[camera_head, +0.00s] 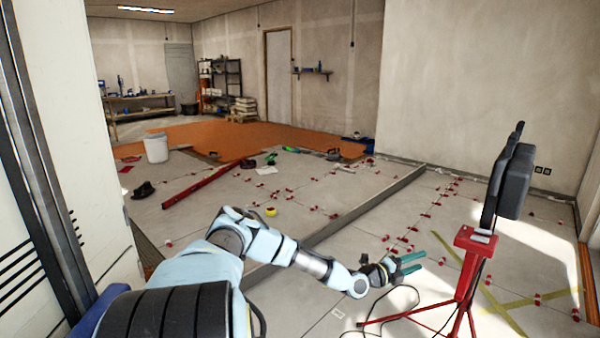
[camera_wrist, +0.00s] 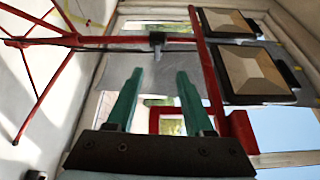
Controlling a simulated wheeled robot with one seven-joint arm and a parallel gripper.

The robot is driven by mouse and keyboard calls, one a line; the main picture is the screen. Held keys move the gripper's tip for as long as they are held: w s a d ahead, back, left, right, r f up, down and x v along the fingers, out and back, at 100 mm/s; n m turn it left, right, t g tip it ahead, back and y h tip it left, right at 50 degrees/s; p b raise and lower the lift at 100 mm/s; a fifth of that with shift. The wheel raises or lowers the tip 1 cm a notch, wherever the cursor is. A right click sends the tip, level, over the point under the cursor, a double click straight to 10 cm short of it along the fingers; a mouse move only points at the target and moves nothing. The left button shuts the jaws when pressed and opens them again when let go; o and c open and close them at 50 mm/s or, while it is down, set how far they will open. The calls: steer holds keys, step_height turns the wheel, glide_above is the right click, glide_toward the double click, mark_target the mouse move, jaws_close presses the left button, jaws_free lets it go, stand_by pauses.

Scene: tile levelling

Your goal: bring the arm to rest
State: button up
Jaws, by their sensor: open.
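My arm reaches forward and to the right over the tiled floor in the head view, bent at the elbow. My gripper (camera_head: 412,263) is at its end, with green fingers spread apart and nothing between them. It is left of the red stand's post. In the wrist view my gripper (camera_wrist: 155,88) shows two separate green fingers with an empty gap. The red work-light stand (camera_wrist: 206,75) shows beyond the fingers there, with two square lamp heads (camera_wrist: 248,75) at the upper right.
The red tripod stand (camera_head: 468,275) with dark lamps (camera_head: 508,180) stands close on the right, its legs and a cable near my gripper. A long grey bar (camera_head: 365,208) lies across the tiles. Red levelling clips dot the floor. A white bucket (camera_head: 156,147) stands farther left.

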steer(key=s+a+r+m+g+y+p, duration=0.1)
steer(key=s+a+r+m+g+y, duration=0.15)
steer(key=s+m, duration=0.35)
steer(key=s+a+r+m+g+y+p, duration=0.1)
steer(key=s+a+r+m+g, duration=0.25)
steer(key=m, duration=0.45)
steer(key=s+a+r+m+g+y+p, duration=0.1)
steer(key=s+a+r+m+g, duration=0.1)
steer(key=s+m+g, duration=0.45)
steer(key=s+a+r+m+t+y+p, duration=0.1)
steer(key=a+r+m+y, duration=0.3)
steer(key=a, duration=0.7)
steer(key=s+a+r+m+t+y+p, duration=0.1)
steer(key=s+a+r+m+t+y, duration=0.2)
steer(key=a+r+m, duration=0.6)
steer(key=s+a+r+m+t+y+p, duration=0.1)
steer(key=a+r+m+t+y, duration=0.2)
steer(key=a, duration=1)
step_height(320, 180, up, 4)
steer(key=m+y, duration=0.2)
steer(key=m, duration=0.2)
steer(key=shift+s+a+r, duration=0.2)
steer(key=shift+s+a, duration=0.2)
